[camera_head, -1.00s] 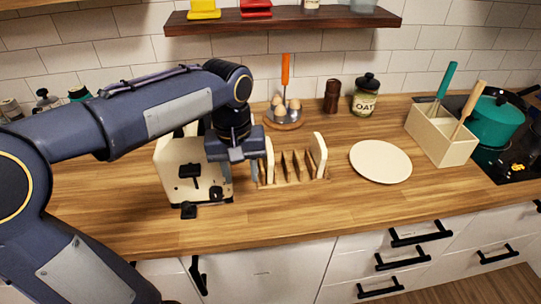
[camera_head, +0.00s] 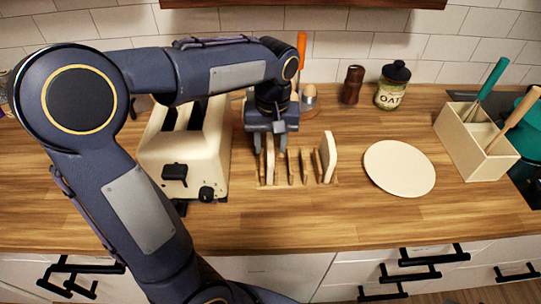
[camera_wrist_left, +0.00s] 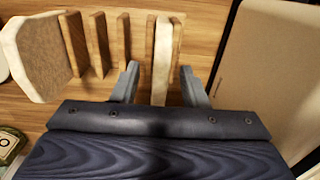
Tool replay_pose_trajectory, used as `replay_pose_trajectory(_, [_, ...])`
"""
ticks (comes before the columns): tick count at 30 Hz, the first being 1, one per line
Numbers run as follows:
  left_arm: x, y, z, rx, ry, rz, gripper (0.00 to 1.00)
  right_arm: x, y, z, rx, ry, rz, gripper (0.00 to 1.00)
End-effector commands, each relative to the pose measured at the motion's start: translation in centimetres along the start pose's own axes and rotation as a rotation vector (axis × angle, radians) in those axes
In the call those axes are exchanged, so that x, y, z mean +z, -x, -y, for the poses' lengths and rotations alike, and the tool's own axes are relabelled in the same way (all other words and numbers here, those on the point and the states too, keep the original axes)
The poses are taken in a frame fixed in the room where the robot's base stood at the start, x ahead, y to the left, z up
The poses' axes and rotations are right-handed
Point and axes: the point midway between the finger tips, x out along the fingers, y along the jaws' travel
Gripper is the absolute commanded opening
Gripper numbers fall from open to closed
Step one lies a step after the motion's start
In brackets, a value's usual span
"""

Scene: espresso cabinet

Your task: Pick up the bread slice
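A wooden rack (camera_head: 303,184) stands on the counter with upright dividers. A pale bread slice (camera_head: 270,165) stands upright at its left end, and another bread slice (camera_head: 328,156) leans at its right end. My left gripper (camera_head: 270,146) points down over the left-end slice. In the left wrist view, the left gripper (camera_wrist_left: 160,70) is open, with one finger on each side of that bread slice (camera_wrist_left: 162,52) and a visible gap on both sides. The other bread slice (camera_wrist_left: 38,58) shows at the far left there. My right gripper is not in view.
A cream toaster (camera_head: 185,150) stands close left of the rack. A white plate (camera_head: 399,168) lies to the right, with a utensil box (camera_head: 474,143) beyond it. An oat jar (camera_head: 393,87) and a brown mill (camera_head: 352,85) stand behind. The counter's front is clear.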

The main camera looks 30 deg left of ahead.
Motion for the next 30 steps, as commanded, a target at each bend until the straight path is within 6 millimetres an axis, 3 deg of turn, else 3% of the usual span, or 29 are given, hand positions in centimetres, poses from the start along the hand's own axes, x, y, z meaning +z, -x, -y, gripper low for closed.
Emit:
replay_pose_trajectory(6, [-0.1, -2.9, 0.0, -0.001, -0.001, 0.002, 0.4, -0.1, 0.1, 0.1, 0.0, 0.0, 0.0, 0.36])
replay_pose_trajectory(14, [-0.1, -3.2, 0.0, 0.002, 0.0, -0.001, 0.4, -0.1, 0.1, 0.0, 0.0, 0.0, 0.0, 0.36])
replay_pose_trajectory(24, [-0.1, -3.1, 0.0, 0.002, -0.001, -0.001, 0.0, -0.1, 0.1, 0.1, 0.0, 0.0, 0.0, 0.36])
replay_pose_trajectory(30, [-0.1, -3.1, 0.0, 0.002, -0.001, -0.001, 0.0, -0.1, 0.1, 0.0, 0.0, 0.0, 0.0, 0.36])
